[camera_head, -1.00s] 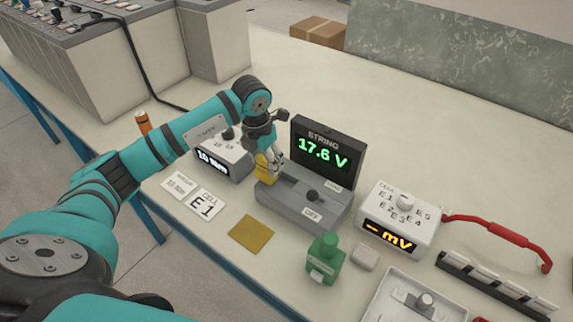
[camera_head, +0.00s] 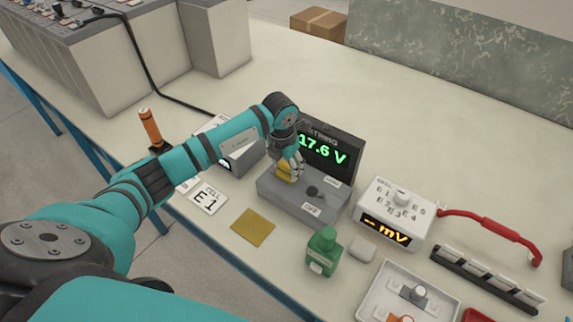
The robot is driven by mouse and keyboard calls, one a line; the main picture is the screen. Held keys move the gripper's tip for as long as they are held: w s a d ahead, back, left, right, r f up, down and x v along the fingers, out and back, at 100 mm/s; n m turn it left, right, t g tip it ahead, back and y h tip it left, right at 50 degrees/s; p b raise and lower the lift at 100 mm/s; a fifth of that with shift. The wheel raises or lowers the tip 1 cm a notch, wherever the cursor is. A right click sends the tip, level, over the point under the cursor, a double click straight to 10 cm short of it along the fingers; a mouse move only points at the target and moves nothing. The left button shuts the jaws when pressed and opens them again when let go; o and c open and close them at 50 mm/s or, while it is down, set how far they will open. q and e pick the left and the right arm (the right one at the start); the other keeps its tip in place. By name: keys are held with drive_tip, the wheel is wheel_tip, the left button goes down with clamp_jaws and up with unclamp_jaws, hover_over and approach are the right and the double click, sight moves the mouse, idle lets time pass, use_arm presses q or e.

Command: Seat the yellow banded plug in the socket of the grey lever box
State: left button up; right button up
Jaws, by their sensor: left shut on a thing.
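The grey lever box (camera_head: 295,201) stands mid-table, with a dark display behind it reading 17.6 V and a dark lever knob (camera_head: 312,191) on its top. The yellow plug (camera_head: 285,172) is at the left part of the box's top. My left gripper (camera_head: 291,170) reaches down from above and is shut on the plug. The fingers cover part of the plug and the socket, so I cannot tell how deep the plug sits. My right gripper is not in view.
My left arm hides part of another meter (camera_head: 243,157).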

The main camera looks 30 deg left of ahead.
sight(283, 177)
use_arm(q)
drive_tip(key=o, duration=1.2)
drive_tip(key=shift+r+p, duration=0.2)
drive_tip(key=shift+p, duration=0.1)
drive_tip(key=shift+r, duration=0.25)
wheel_tip(283, 177, up, 11)
drive_tip(key=s+b, duration=0.1)
drive_tip(key=b, duration=0.1)
drive_tip(key=shift+s, duration=0.2)
drive_tip(key=shift+s+a, duration=0.1)
